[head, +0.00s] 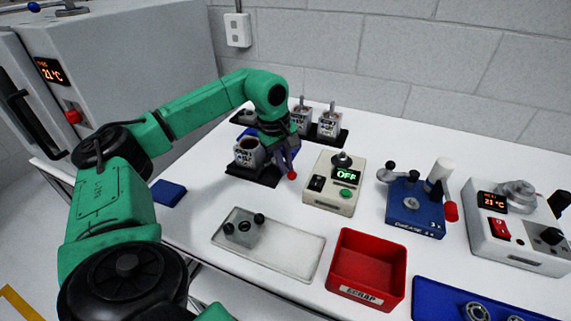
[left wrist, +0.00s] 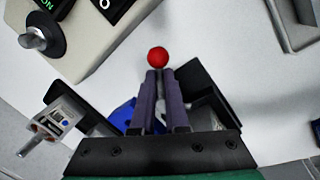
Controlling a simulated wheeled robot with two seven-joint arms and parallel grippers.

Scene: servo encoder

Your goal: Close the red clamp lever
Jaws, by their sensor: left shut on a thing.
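The red ball knob of the clamp lever (head: 292,175) shows at the tips of my left gripper (head: 287,162) in the head view. In the left wrist view the red knob (left wrist: 158,56) sits just beyond the fingertips of the left gripper (left wrist: 160,76). The two dark purple fingers are close together, shut on the lever; its shaft is mostly hidden between them. A grey labelled block with a round opening (head: 249,151) stands on a black base (head: 240,172) left of the fingers. My right gripper is not in view.
Two grey switch blocks (head: 329,124) stand behind. A metal tray (head: 290,262), a red scrap bin (head: 343,277) and a blue grease station (head: 412,217) are nearer and right.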

